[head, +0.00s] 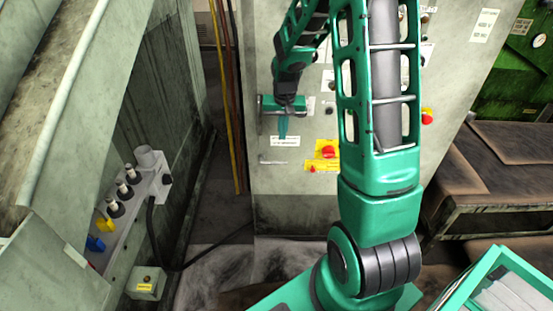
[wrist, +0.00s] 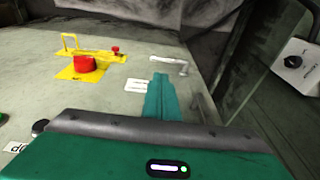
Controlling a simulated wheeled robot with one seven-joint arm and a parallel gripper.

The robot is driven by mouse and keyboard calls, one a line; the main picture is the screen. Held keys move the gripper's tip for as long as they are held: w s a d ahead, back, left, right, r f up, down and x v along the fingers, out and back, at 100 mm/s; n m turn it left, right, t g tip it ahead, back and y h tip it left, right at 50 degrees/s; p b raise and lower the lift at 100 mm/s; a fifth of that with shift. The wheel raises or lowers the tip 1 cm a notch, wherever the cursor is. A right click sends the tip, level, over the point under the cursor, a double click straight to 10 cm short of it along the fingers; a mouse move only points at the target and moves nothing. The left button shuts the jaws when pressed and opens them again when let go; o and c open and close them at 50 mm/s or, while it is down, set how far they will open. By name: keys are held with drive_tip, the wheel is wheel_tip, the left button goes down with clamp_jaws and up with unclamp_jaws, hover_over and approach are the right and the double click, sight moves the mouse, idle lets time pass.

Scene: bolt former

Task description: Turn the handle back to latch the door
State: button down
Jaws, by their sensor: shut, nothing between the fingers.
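The door is the pale grey cabinet front (head: 268,185), which looks flush with the cabinet, though I cannot tell whether it is latched. A small silver handle (head: 272,161) lies roughly level, low on its left side. It also shows in the wrist view as a handle (wrist: 168,62) beyond my fingertips. A second grey bar (wrist: 203,108), perhaps another handle, stands beside my fingers, partly hidden by the gripper body. My gripper (head: 282,136) is shut and empty, its teal fingers (wrist: 160,78) close in front of the panel, above the silver handle and apart from it.
A red button (head: 328,152) on a yellow plate sits right of the silver handle, with a yellow lockout piece (wrist: 95,54) beside it. Yellow and brown pipes (head: 228,100) run along the left. A grey machine (head: 160,190) with connectors stands at far left, a brown bench (head: 500,155) at right.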

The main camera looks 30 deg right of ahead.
sight(279, 163)
drive_tip(key=shift+w+f, duration=0.4)
drive_tip(key=shift+w, duration=0.05)
drive_tip(key=shift+f, duration=0.1)
drive_tip(key=f, duration=0.4)
drive_tip(key=w+f, duration=0.1)
drive_tip(key=f, duration=0.4)
drive_tip(key=w+d+f, duration=0.1)
drive_tip(key=f, duration=0.3)
drive_tip(key=shift+w+d+f, duration=0.1)
drive_tip(key=shift+w+f, duration=0.1)
drive_tip(key=shift+f, duration=0.05)
drive_tip(key=shift+a, duration=0.2)
